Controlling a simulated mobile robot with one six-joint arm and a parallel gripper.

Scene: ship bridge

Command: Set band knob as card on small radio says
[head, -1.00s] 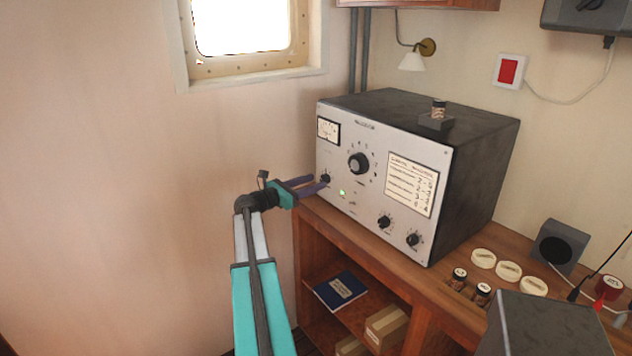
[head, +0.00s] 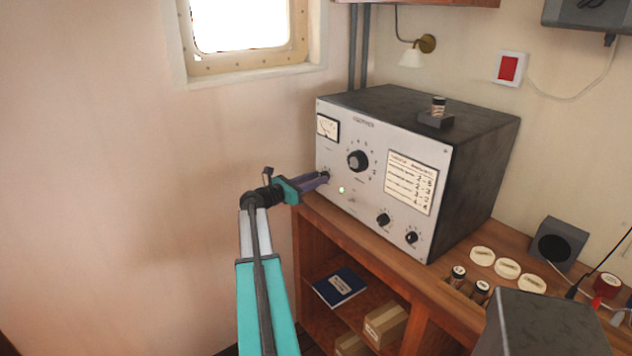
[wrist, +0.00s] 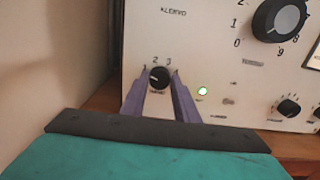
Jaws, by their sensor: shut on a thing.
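The radio (head: 375,204), with a pale front and dark case, stands on a wooden bench. A white card (head: 411,182) with several lines of text and digit pairs is on its front; the text is too small to read surely. My gripper (head: 322,178) is at the left of this front. Its purple fingers are shut on a small black knob (wrist: 159,77), one on each side. The digits 1, 2 and 3 arc above this knob. Its white mark seems to point left, but I cannot tell the exact setting. The label under it is unreadable.
A large black dial (head: 358,161) and two smaller knobs (head: 384,220) (head: 411,238) are on the same front. A green lamp (wrist: 203,91) glows right of my fingers. Jars, pale discs (head: 507,268) and a dark box (head: 548,325) stand to the right. The wall side at left is clear.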

